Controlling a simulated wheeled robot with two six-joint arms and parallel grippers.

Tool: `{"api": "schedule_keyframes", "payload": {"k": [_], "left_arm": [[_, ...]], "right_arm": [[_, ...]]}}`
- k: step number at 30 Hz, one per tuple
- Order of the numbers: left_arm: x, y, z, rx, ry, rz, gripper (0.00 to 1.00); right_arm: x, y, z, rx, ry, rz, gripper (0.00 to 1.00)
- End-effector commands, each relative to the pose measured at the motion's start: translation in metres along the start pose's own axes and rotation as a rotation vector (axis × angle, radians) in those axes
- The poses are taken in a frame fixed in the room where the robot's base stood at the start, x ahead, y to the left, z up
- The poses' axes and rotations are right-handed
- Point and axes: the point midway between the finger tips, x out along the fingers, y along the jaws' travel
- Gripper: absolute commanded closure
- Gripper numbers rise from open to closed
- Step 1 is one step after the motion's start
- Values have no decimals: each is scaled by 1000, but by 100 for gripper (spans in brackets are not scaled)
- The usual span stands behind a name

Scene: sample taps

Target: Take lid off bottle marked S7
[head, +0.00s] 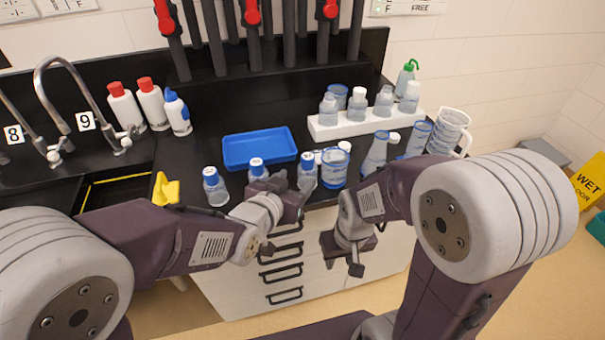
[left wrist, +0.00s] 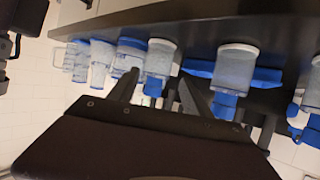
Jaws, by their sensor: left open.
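Three clear bottles with blue lids stand along the front of the black bench: a left one (head: 214,188), a middle one (head: 257,168) and a right one (head: 307,170). Their lids carry small labels that I cannot read, so I cannot tell which is S7. My left gripper (head: 291,186) is open and empty in front of the middle and right bottles. In the left wrist view, which is upside down, one blue-lidded bottle (left wrist: 158,62) shows between the fingers (left wrist: 158,92), apparently beyond them. Another bottle (left wrist: 236,68) is beside it. My right gripper (head: 345,258) hangs low before the drawers.
A blue tray (head: 232,152) lies behind the bottles. Beakers (head: 335,168), a flask (head: 375,152) and a jug (head: 449,130) crowd the right. A white rack (head: 322,131) holds more bottles behind. A yellow object (head: 165,190) and sink taps (head: 62,70) are at left.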

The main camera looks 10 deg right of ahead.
Motion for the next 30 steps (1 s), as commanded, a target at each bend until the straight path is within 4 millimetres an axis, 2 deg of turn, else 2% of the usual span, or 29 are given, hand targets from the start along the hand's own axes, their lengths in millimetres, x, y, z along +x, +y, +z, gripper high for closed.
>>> {"api": "schedule_keyframes", "payload": {"k": [3, 11, 18, 19, 24, 25, 26, 30], "left_arm": [[5, 0, 0, 0, -1, 0, 43], [48, 3, -2, -1, -2, 0, 43], [52, 3, -3, -1, -1, 0, 43], [52, 3, -3, -1, -1, 0, 46], [52, 3, -3, -1, -1, 0, 93], [52, 3, -3, -1, -1, 0, 93], [52, 3, -3, -1, -1, 0, 100], [52, 3, -3, -1, -1, 0, 100]], "right_arm": [[0, 0, 0, 0, 0, 0, 64], [0, 0, 0, 0, 0, 0, 64], [0, 0, 0, 0, 0, 0, 64], [0, 0, 0, 0, 0, 0, 64], [0, 0, 0, 0, 0, 0, 64], [0, 0, 0, 0, 0, 0, 64], [0, 0, 0, 0, 0, 0, 64], [-1, 0, 0, 0, 0, 0, 64]]}}
